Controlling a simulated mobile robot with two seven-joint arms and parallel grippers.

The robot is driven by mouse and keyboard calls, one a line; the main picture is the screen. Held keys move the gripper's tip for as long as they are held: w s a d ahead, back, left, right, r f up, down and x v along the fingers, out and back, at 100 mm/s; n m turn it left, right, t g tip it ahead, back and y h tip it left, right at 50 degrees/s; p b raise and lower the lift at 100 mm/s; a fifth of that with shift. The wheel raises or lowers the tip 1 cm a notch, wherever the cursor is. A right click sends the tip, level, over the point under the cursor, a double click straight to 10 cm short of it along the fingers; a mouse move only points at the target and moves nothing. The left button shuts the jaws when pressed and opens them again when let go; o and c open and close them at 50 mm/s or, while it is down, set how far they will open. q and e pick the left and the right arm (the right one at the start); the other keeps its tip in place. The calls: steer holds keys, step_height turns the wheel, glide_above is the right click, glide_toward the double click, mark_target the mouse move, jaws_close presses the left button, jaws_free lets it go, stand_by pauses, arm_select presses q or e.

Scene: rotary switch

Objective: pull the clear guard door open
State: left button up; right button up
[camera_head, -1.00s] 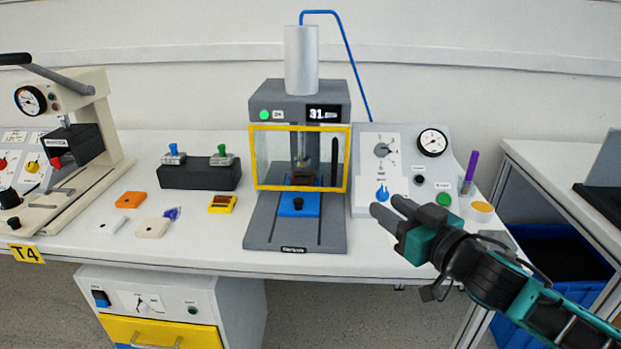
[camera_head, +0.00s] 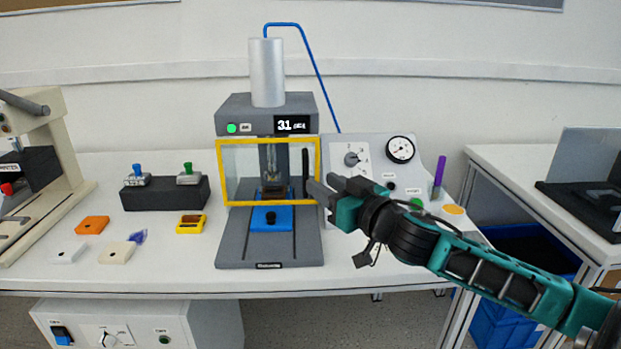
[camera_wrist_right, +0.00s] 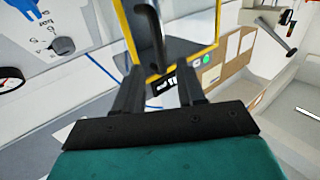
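The clear guard door (camera_head: 268,141) has a yellow frame and stands across the front of the grey press (camera_head: 270,113); it looks closed. Its black upright handle (camera_head: 305,165) is near the right edge of the door. My right gripper (camera_head: 322,187) is open and empty, with its fingertips at the lower right of the door, close to the handle. In the right wrist view the handle (camera_wrist_right: 150,32) lies ahead of the gap between the open fingers (camera_wrist_right: 158,82), and the door panel (camera_wrist_right: 187,22) is behind it. Contact does not show. My left gripper is out of view.
A sloped control panel (camera_head: 372,148) with a gauge and knobs stands just right of the press, behind my right gripper. A purple pen (camera_head: 439,172) stands at the right.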

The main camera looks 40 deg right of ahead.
mark_target(308, 175)
steer(key=shift+w+a, duration=0.1)
steer(key=shift+w, duration=2.55)
jaws_close()
